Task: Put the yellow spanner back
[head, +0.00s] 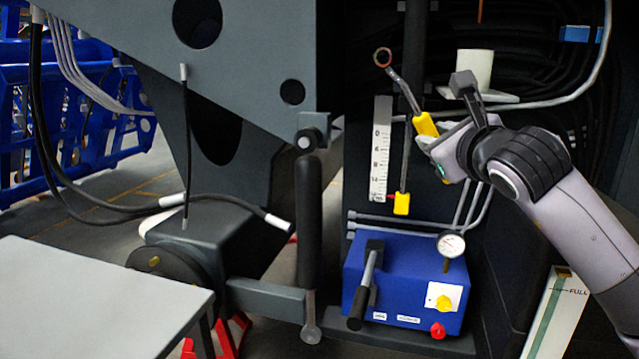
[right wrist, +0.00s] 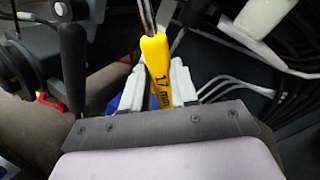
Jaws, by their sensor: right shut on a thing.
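My right gripper (head: 432,150) is shut on the yellow spanner (head: 425,125), gripping its yellow handle. The spanner's dark metal shaft slants up and to the left, ending in a ring at the top. In the right wrist view the yellow handle (right wrist: 160,68), marked "17 mm", sits between the white fingers of the right gripper (right wrist: 160,88). A second dark rod with a yellow end (head: 401,204) hangs upright just left of the gripper, beside a white scale. My left gripper is not in view.
A blue box (head: 405,285) with a lever, a gauge (head: 451,245) and a red knob stands below the gripper. A white scale (head: 381,150) is at its left. A white cup-like part (head: 474,70) and pale pipes are close behind. A grey table (head: 95,300) is at lower left.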

